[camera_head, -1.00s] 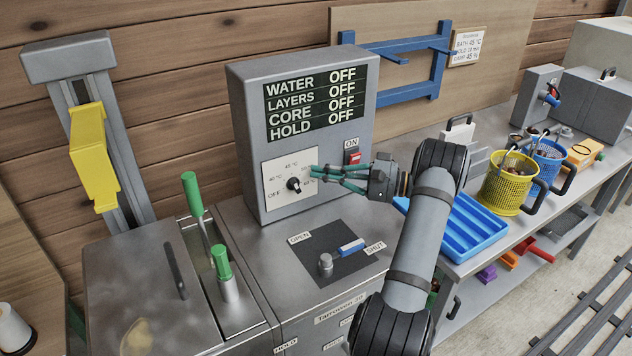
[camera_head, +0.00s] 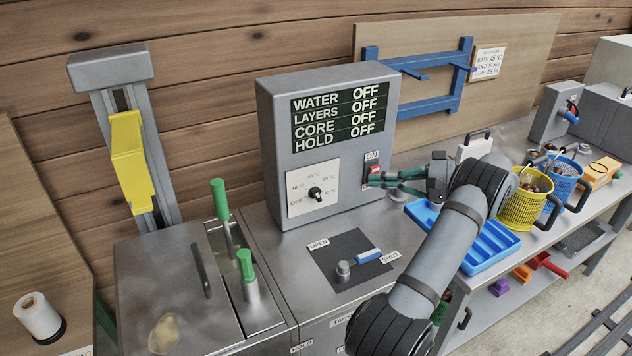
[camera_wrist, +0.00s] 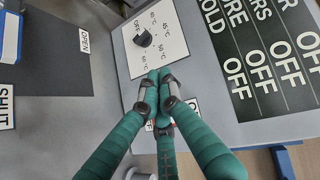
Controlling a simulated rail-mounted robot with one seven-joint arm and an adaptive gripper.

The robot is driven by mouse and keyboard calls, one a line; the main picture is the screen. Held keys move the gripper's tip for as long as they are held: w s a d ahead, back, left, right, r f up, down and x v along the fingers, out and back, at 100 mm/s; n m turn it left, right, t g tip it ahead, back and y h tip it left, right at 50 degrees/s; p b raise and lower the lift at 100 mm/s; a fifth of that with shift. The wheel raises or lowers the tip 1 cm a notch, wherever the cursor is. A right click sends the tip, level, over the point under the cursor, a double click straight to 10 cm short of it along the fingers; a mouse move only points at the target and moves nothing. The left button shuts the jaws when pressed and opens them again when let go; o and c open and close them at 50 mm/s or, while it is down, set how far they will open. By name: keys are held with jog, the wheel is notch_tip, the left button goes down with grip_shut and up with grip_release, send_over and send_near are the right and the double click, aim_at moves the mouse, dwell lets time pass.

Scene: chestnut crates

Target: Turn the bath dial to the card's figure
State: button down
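The bath dial is a black knob (camera_head: 315,193) on a white plate (camera_head: 297,208) marked OFF and several temperatures; it also shows in the wrist view (camera_wrist: 143,38). I cannot read its pointer surely. The card (camera_head: 488,63) on the back board reads BATH 45 °C. My gripper (camera_head: 374,178) is right of the dial plate, in front of the red switch (camera_head: 375,169) under the ON label. In the wrist view its green fingers (camera_wrist: 159,76) meet at the tips with nothing visible between them, apart from the knob. Contact with the switch cannot be told.
The grey control box (camera_head: 267,140) has a display (camera_head: 340,115) reading OFF on all four lines. Below are an OPEN/SHUT lever (camera_head: 368,256) and green-handled levers (camera_head: 246,268). A blue tray (camera_head: 470,262) and yellow basket (camera_head: 520,210) stand right of my arm.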

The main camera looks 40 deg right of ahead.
aim_at(320, 191)
jog(key=p+x, duration=0.1)
jog(key=x, duration=0.2)
jog(key=p+x, duration=0.1)
jog(key=x, duration=0.2)
jog(key=f+p+x, duration=0.1)
jog(key=x, duration=0.2)
jog(key=shift+w+d+f, duration=0.1)
jog(key=shift+w+d, duration=0.1)
jog(key=a, duration=0.1)
jog(key=a+p, duration=0.1)
jog(key=a+f, duration=0.1)
jog(key=shift+w, duration=0.25)
jog(key=shift+a+f+p, duration=0.3)
jog(key=shift+a+f, duration=0.05)
